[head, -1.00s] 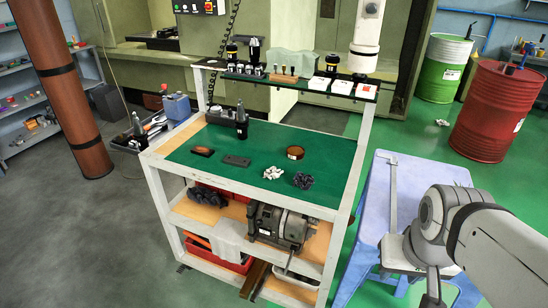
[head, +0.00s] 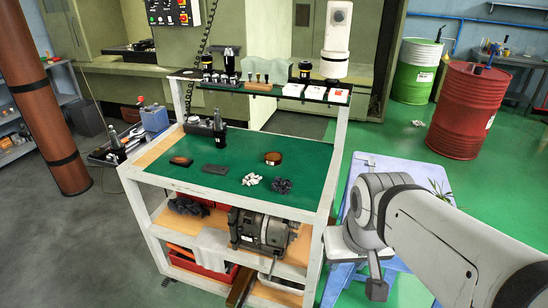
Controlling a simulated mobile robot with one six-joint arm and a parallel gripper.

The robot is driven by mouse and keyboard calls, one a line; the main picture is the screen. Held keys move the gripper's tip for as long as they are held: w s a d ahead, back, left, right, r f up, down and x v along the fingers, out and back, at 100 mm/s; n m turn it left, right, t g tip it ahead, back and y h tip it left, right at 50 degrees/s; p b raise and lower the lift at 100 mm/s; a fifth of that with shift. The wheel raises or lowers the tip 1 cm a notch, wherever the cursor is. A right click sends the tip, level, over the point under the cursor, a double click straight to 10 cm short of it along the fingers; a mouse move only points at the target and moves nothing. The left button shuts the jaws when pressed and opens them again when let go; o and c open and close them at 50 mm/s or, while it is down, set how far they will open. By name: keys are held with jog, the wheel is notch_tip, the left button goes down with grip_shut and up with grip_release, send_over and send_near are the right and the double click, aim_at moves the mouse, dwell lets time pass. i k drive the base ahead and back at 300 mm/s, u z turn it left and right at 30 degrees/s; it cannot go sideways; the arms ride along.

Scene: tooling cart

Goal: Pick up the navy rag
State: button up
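The navy rag (head: 282,186) is a small, dark, crumpled heap on the green top (head: 225,158) of the cart, near its front right corner. A white crumpled rag (head: 252,180) lies just left of it. My gripper (head: 376,285) shows in part at the lower right, outside the cart's right side and well apart from the navy rag. One dark finger-like part hangs down below my wrist. I cannot see both fingertips or whether anything is between them.
A brown round tin (head: 273,158), a dark grey block (head: 215,169) and a brown-black item (head: 181,161) lie on the cart top. A raised rear shelf (head: 262,90) carries bottles and boxes. A light blue table (head: 407,168) stands right of the cart, partly behind my arm.

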aim_at(283, 186)
jog(key=i, duration=0.95)
jog(key=u, duration=0.05)
